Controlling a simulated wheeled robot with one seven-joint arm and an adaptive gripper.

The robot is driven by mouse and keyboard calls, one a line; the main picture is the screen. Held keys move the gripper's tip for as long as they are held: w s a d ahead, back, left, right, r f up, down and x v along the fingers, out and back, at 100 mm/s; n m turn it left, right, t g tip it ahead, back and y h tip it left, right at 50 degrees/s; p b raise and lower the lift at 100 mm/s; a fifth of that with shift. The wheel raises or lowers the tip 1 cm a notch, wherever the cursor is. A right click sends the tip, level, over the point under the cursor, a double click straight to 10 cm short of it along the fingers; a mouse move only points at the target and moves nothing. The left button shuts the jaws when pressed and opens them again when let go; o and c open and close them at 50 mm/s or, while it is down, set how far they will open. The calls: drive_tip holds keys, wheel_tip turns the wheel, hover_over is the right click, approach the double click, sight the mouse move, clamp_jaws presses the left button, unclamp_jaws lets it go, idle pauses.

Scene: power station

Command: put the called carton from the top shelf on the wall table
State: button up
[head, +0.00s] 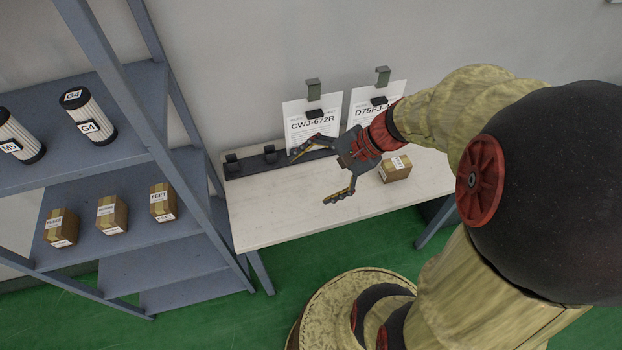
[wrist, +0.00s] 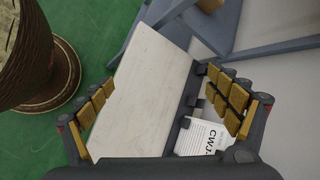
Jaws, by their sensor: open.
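A brown carton (head: 395,169) with a white label sits on the pale wall table (head: 270,215), right of my gripper; its label is too small to read. Three similar cartons stand in a row on a grey shelf at the left: one at the left (head: 61,227), one in the middle (head: 112,214), and one reading "FEET" (head: 163,203). My gripper (head: 310,181) is open and empty above the table, with its fingers spread toward the left. In the wrist view, the gripper (wrist: 162,76) shows nothing between its fingers except the table (wrist: 150,95) beyond.
White cylinders (head: 88,115) labelled G4 and M5 stand on the shelf above the cartons. Paper cards (head: 312,136) reading "CWJ-672R" and partly hidden "D75FJ" (head: 362,110) stand at the table's back with dark clips. The shelf's slanted post (head: 150,130) stands near the table. The table's left front is clear.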

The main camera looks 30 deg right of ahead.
drive_tip(key=s+a+r+n+h, duration=0.2)
drive_tip(key=s+r+n+h, duration=0.1)
drive_tip(key=r+n, duration=0.3)
drive_tip(key=s+a+r+n+t+h, duration=0.1)
drive_tip(key=s+a+r+n+h, duration=0.2)
drive_tip(key=s+r+n, duration=0.2)
drive_tip(key=r+n, duration=0.1)
drive_tip(key=n, duration=0.2)
drive_tip(key=shift+a+h, duration=0.2)
drive_tip(key=shift+h, duration=0.1)
